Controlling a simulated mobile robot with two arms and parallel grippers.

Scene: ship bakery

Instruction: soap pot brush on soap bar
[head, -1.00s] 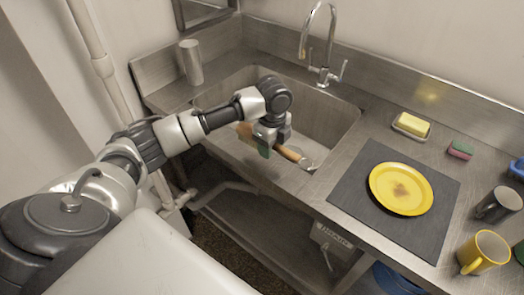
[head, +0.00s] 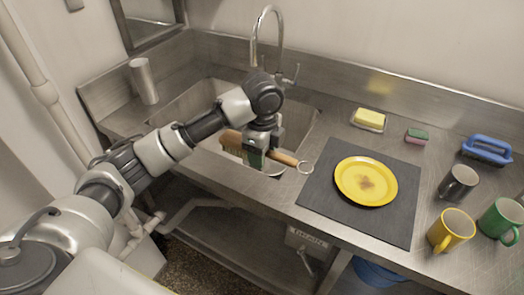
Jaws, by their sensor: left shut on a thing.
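The pot brush (head: 231,138) has a wooden body with bristles facing down and a handle ending in a metal ring at the right. My left gripper (head: 262,148) is shut on the pot brush around its middle and holds it above the front edge of the sink. The yellow soap bar (head: 370,117) lies in a small dish (head: 359,124) on the counter, to the right of the sink and apart from the brush. My right gripper is not in view.
A yellow plate with a brown stain (head: 350,187) lies on a dark mat (head: 318,200). The faucet (head: 254,45) rises behind the sink; a metal cup (head: 144,82) stands left.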

